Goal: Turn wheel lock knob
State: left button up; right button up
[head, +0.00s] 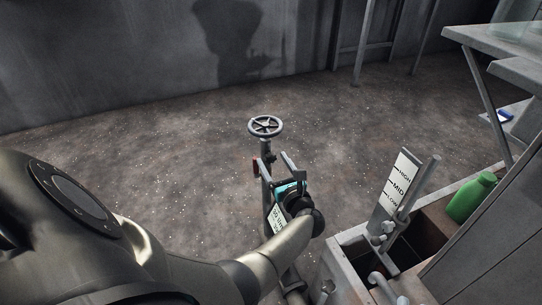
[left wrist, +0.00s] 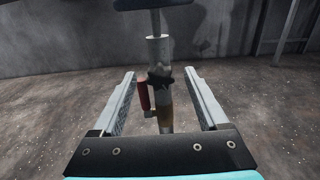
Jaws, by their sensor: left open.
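A spoked handwheel (head: 265,125) stands on top of an upright grey stem. In the left wrist view a dark star-shaped lock knob (left wrist: 161,78) sits on the stem (left wrist: 158,50), below the wheel (left wrist: 150,4), which is cut off at the top edge. My left gripper (head: 272,158) is open and empty, just below the wheel. In the left wrist view, its fingers (left wrist: 160,74) stand apart, one on each side of the stem and knob. I cannot tell whether either finger touches. In the head view the knob is hard to make out. My right gripper is not in view.
A red cylindrical part (left wrist: 143,94) is beside the stem, near the left finger. At right stand a level gauge marked HIGH, MID and LOW (head: 399,185), a green bottle (head: 470,197) in an open metal box, and a metal frame. The floor behind the wheel is clear.

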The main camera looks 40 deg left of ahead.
pick_arm(q)
jog(key=shift+w+a, duration=0.1)
jog(key=shift+a, duration=0.1)
grip_shut()
dwell(0.6)
